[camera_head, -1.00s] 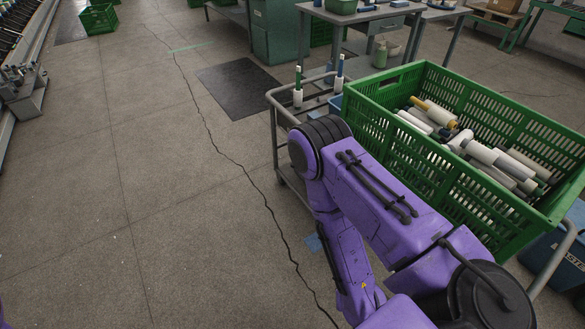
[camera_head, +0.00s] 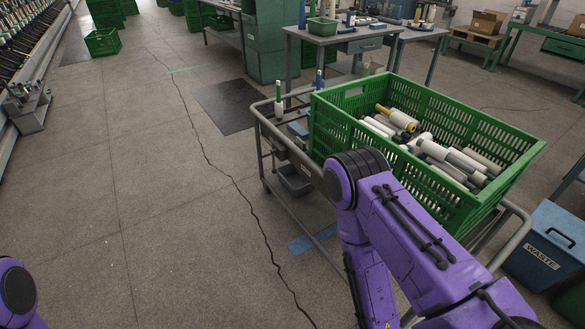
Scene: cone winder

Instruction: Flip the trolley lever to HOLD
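The trolley (camera_head: 265,122) is a grey tube-framed cart at centre right. A green slatted crate (camera_head: 335,128) holding several bobbins and cones stands on it. I cannot make out the trolley lever; my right arm, purple with black joints, covers part of the trolley's near side and the crate's near corner. Neither gripper shows. Only a purple and black part of my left arm shows at the lower left edge.
A blue waste bin (camera_head: 545,245) stands right of the trolley. A grey tray (camera_head: 295,180) sits on the trolley's lower level. A workbench (camera_head: 345,38) stands behind. The floor (camera_head: 130,200) to the left is clear, with a dark mat (camera_head: 228,106) beyond.

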